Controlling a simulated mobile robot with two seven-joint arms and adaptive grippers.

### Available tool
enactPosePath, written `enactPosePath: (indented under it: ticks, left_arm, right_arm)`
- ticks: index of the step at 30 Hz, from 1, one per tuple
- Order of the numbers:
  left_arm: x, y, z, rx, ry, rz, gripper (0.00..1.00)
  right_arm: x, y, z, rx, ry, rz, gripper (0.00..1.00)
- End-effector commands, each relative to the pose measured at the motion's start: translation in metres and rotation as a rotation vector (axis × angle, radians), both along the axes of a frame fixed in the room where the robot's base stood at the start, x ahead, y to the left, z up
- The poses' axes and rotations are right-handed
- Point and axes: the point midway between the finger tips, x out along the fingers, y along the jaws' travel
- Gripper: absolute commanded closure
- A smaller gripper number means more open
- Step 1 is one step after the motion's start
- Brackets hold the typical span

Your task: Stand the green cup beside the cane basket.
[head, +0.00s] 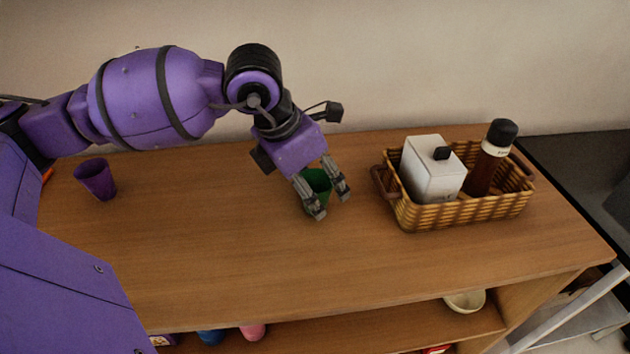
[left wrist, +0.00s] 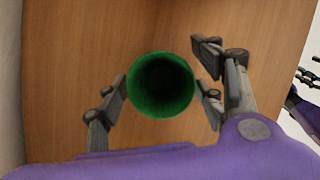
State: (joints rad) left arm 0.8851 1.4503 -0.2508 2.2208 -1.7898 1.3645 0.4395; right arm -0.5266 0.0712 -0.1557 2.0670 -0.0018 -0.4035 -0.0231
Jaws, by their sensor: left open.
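The green cup (head: 317,181) stands upright on the wooden counter, partly hidden by my left gripper (head: 334,203). My left gripper is open, pointing down, with its fingers on either side of the cup. In the left wrist view the cup (left wrist: 160,85) shows its open round mouth, between the spread fingers of the left gripper (left wrist: 160,98). I cannot tell whether a finger touches it. The cane basket (head: 455,215) stands to the right of the cup, with a gap of bare counter between them.
The basket holds a white box-like container (head: 432,172) and a dark bottle with a black cap (head: 492,160). A purple cup (head: 96,180) stands at the counter's left. The counter's front middle (head: 300,265) is clear. A pale bowl (head: 465,300) sits on the shelf below.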

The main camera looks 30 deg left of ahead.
Motion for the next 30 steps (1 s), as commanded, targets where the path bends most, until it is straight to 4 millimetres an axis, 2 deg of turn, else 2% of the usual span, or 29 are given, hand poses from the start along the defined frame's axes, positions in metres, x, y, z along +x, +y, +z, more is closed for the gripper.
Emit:
enactPosePath:
  ticks: [5,7,18,24,30]
  left_arm:
    - [-0.001,0.002,0.011,0.002,-0.002,0.001,0.37]
    - [-0.005,0.005,0.021,0.003,-0.003,0.001,0.37]
    - [-0.03,0.019,0.093,0.004,-0.001,0.001,0.37]
    - [-0.037,0.022,0.112,0.001,0.0,0.001,0.37]
    - [-0.038,0.022,0.115,0.0,0.001,0.0,0.37]
  right_arm:
    - [0.002,0.0,0.005,0.0,-0.006,0.0,0.44]
    - [0.002,0.0,0.005,0.0,-0.007,0.0,0.44]
    - [0.003,0.0,0.009,0.0,-0.01,0.0,0.44]
    - [0.003,-0.001,0.011,-0.001,-0.01,-0.002,0.44]
    - [0.002,-0.001,0.01,-0.001,-0.008,-0.002,0.44]
